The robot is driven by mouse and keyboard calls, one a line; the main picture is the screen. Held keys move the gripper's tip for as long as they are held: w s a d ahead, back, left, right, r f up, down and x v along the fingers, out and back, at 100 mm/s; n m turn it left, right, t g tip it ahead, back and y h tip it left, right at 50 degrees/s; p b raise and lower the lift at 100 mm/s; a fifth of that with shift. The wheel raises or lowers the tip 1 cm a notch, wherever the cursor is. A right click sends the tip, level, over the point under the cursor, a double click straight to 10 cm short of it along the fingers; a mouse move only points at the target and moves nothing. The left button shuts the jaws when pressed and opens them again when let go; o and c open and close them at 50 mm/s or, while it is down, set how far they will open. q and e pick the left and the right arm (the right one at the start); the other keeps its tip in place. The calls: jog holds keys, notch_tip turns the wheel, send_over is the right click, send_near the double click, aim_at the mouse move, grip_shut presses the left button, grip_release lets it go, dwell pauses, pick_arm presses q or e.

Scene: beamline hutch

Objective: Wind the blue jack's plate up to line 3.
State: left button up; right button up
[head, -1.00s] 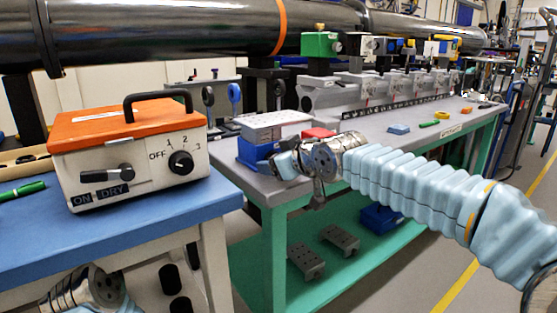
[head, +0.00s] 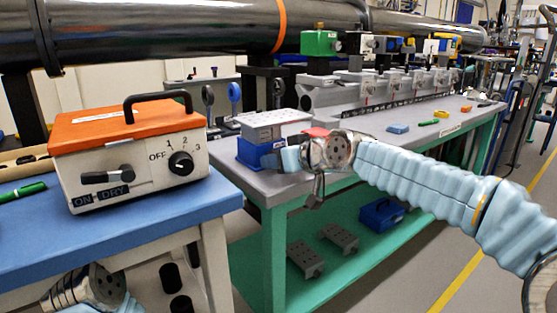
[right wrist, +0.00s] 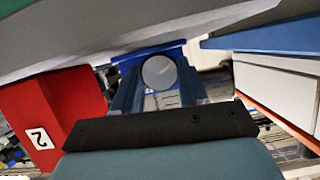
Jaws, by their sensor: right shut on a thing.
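The blue jack (head: 252,155) stands on the near left corner of the grey bench, with its pale perforated plate (head: 273,125) level on top. My right gripper (head: 290,159) is at the jack's right side. In the right wrist view the jack's blue body (right wrist: 150,54) is ahead, and the two blue fingers (right wrist: 158,88) are shut on a round grey knob (right wrist: 158,73). The line marks and the plate's height against them cannot be read. At the lower left of the head view part of my left arm shows under the blue table; its fingers are not visible.
A red block (right wrist: 45,115) with a "2" label stands close beside my gripper; its top (head: 316,133) shows behind my wrist. An orange-topped control box (head: 130,160) stands on the blue table (head: 120,232). A beamline rail (head: 400,92) runs along the bench behind.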

jog(key=o, duration=1.1)
jog(key=shift+c, duration=0.2)
jog(key=b+v, duration=0.1)
jog(key=v, duration=1.3)
jog(key=shift+b, duration=0.4)
jog(key=shift+a, duration=0.1)
